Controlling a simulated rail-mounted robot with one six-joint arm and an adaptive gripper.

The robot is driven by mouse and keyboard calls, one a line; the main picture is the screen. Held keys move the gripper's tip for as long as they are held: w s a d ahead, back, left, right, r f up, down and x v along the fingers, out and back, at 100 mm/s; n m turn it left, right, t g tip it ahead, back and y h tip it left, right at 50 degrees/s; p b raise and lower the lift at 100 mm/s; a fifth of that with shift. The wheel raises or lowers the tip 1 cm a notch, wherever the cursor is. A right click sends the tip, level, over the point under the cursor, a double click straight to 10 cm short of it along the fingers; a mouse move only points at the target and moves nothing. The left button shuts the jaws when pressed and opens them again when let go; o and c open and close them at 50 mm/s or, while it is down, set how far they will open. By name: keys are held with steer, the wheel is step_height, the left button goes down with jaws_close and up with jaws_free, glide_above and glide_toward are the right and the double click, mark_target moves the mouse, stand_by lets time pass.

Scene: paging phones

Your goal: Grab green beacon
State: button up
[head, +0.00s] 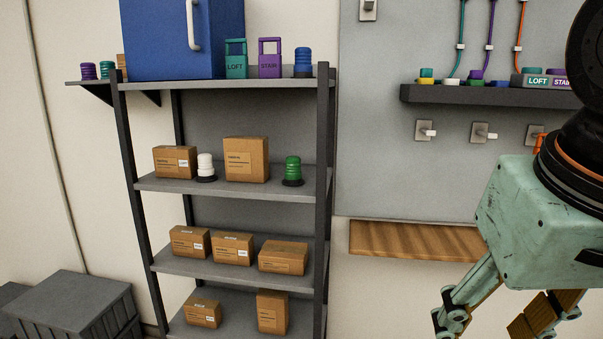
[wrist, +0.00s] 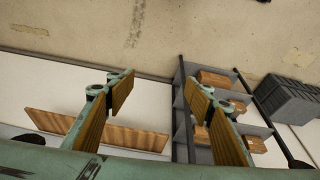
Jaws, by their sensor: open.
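The green beacon (head: 293,170) stands upright on a dark base on the second shelf from the top, at its right end near the rack's right post. A cardboard box is just left of it. My gripper shows at the right of the head view, well to the right of the rack, with its lower fingers cut off by the frame. In the wrist view my gripper (wrist: 158,98) is open, with nothing between its two wood-padded fingers. I cannot make out the beacon in the wrist view.
The shelf rack (head: 233,181) also holds several boxes and a white beacon (head: 206,167). A blue beacon (head: 303,62), the LOFT and STAIR holders and a blue cabinet (head: 182,38) are on top. A wooden ledge (head: 415,240) and dark wall shelf (head: 480,96) are right of the rack.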

mark_target(290, 171)
steer(key=w+a+r+m+p, duration=0.1)
steer(key=w+a+r+p, duration=0.15)
steer(key=w, duration=0.85)
steer(key=w+a+r+h+p, duration=0.15)
steer(key=w+a+r, duration=0.25)
steer(key=w, duration=0.6)
steer(key=w+a+r+m+p, duration=0.1)
steer(key=w+a+r+p, duration=0.25)
steer(key=w, duration=0.75)
steer(key=w+a+f+t+p, duration=0.1)
steer(key=w+a+f+p, duration=0.2)
steer(key=w+a, duration=0.7)
steer(key=w+a+f+m+t+p, duration=0.1)
steer(key=w+a+f+p, duration=0.2)
steer(key=w+a, duration=0.7)
steer(key=a+p, duration=0.1)
steer(key=a, duration=0.2)
steer(key=shift+w+f, duration=0.2)
steer(key=shift+w, duration=0.15)
steer(key=shift+w+d+p, duration=0.2)
steer(key=shift+w+d, duration=0.3)
steer(key=shift+w, duration=0.95)
steer(key=shift+w+d+p, duration=0.25)
steer(key=shift+w+d, duration=0.2)
steer(key=shift+w, duration=0.95)
steer(key=shift+w+d+p, duration=0.2)
steer(key=shift+w+d, duration=0.3)
steer(key=shift+w, duration=0.95)
steer(key=shift+w, duration=0.1)
